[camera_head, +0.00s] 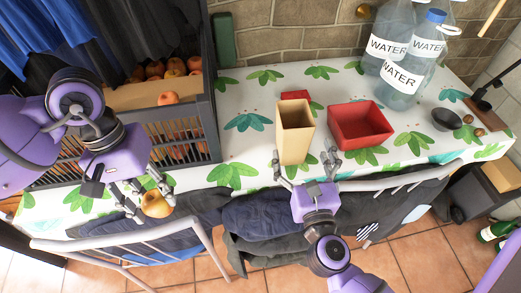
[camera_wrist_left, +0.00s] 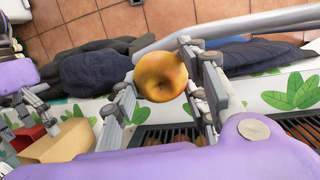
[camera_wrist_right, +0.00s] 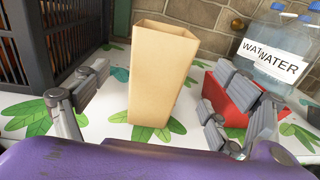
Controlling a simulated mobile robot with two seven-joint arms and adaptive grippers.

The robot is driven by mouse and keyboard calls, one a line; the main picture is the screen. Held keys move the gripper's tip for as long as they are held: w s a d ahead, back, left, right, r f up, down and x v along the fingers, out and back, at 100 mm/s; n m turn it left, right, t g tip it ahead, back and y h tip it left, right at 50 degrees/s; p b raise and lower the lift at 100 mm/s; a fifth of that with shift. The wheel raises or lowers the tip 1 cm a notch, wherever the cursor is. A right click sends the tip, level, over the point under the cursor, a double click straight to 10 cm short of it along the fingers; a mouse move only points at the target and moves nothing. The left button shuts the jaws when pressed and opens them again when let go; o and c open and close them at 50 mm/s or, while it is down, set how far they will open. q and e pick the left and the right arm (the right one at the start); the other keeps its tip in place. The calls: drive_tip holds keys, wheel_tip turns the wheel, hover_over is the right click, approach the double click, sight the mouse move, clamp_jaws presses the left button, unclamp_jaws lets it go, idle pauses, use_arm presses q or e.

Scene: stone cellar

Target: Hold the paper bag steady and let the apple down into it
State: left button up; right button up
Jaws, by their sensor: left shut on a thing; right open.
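The tan paper bag (camera_head: 295,138) stands upright and open-topped on the leaf-patterned table, left of the red box. My right gripper (camera_head: 306,162) is open at the near side of the bag; in the right wrist view the bag (camera_wrist_right: 155,85) stands between and beyond its spread fingers. My left gripper (camera_head: 146,196) is shut on the yellow-orange apple (camera_head: 156,204), near the table's front edge, left of the bag and in front of the crate. In the left wrist view the apple (camera_wrist_left: 160,75) sits between the fingers.
A dark slatted crate (camera_head: 185,135) with several apples stands at the left. A red box (camera_head: 360,126) is right of the bag, with a smaller red thing (camera_head: 296,95) behind. Water bottles (camera_head: 402,78) stand back right. A metal rail (camera_head: 390,181) with dark clothes runs along the front.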

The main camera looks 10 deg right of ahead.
use_arm(q)
drive_tip(key=v, duration=0.1)
drive_tip(key=p+v, duration=0.1)
drive_tip(key=v, duration=0.1)
drive_tip(key=shift+d+r, duration=0.2)
use_arm(e)
approach(290, 112)
drive_tip(key=w, duration=0.5)
drive_tip(key=shift+w+d, duration=0.1)
drive_tip(key=shift+w, duration=0.05)
drive_tip(key=c, duration=1.3)
drive_tip(key=shift+o, duration=0.2)
